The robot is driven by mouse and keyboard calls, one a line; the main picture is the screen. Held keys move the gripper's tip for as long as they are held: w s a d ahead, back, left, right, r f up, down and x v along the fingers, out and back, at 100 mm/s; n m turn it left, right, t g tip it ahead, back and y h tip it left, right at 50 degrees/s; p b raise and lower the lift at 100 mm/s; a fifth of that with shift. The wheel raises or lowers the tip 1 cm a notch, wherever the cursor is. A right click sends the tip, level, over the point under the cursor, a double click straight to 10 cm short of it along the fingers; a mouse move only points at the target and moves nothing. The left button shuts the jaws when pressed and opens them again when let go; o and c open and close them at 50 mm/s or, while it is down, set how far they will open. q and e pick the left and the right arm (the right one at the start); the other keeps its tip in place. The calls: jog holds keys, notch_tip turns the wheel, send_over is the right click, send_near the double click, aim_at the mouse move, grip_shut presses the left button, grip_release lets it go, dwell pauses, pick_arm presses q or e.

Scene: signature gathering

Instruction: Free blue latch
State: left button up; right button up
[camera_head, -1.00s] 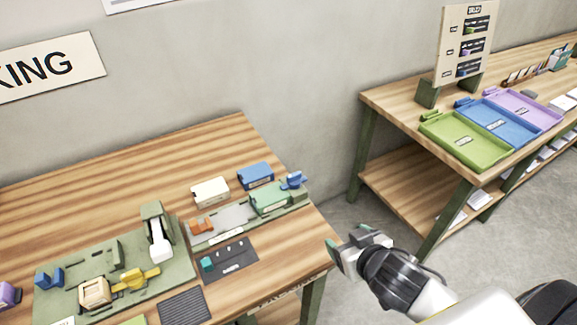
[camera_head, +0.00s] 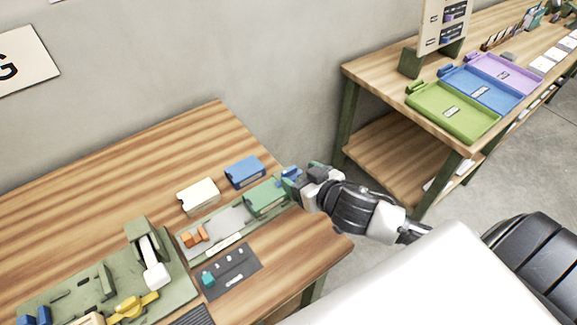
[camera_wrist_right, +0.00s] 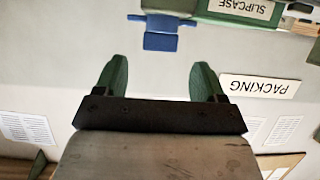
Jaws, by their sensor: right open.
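The blue latch (camera_head: 290,174) sits at the right end of the long green fixture (camera_head: 215,240) on the near table. In the right wrist view the blue latch (camera_wrist_right: 160,33) shows ahead of the finger gap, beside a part labelled SLIPCASE. My right gripper (camera_head: 301,176) is at the fixture's right end, close to the latch and partly covering it in the head view. Its two green fingers (camera_wrist_right: 160,76) are apart with nothing between them. My left gripper is not in view.
A green block (camera_head: 266,196) lies on the fixture beside the latch. Blue (camera_head: 245,172) and white (camera_head: 198,196) boxes stand behind it, and an orange piece (camera_head: 194,236) is at its left. Another table (camera_head: 400,130) with trays stands at right.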

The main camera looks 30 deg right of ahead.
aim_at(289, 170)
jog(key=x, duration=0.4)
jog(key=shift+w+f+p, duration=0.1)
jog(key=shift+w+p, duration=0.2)
jog(key=shift+w, duration=0.1)
jog(key=shift+w+a+f, duration=0.1)
jog(key=shift+w+f, duration=0.1)
jog(key=shift+w, duration=0.1)
jog(key=c, duration=0.9)
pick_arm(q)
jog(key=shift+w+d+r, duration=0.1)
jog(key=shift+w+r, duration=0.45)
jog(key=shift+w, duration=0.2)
